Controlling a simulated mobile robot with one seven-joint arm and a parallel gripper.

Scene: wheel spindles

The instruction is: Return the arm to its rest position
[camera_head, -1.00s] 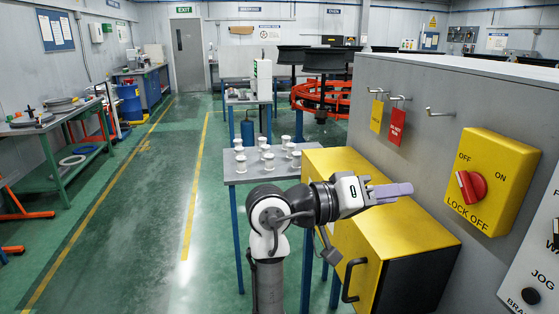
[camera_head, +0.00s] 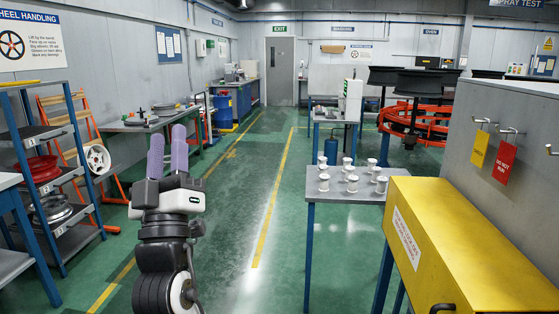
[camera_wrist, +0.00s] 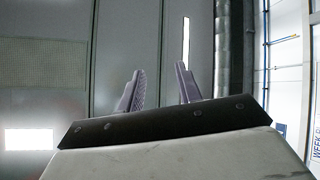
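My gripper (camera_head: 167,150) is in the left half of the head view, raised above the green floor with its two purple fingers pointing up. The fingers stand apart with a gap between them, and nothing is held. In the wrist view, the two fingers (camera_wrist: 158,88) are also apart and empty, with the grey ceiling and a bright lamp behind them. My arm is folded upright below the gripper, and its lower part is cut off by the bottom edge of the head view.
A yellow cabinet (camera_head: 455,240) and grey panel with red and yellow tags (camera_head: 505,163) are at the right. A shelf rack (camera_head: 60,200) with wheels stands left. The floor aisle (camera_head: 235,200) is clear.

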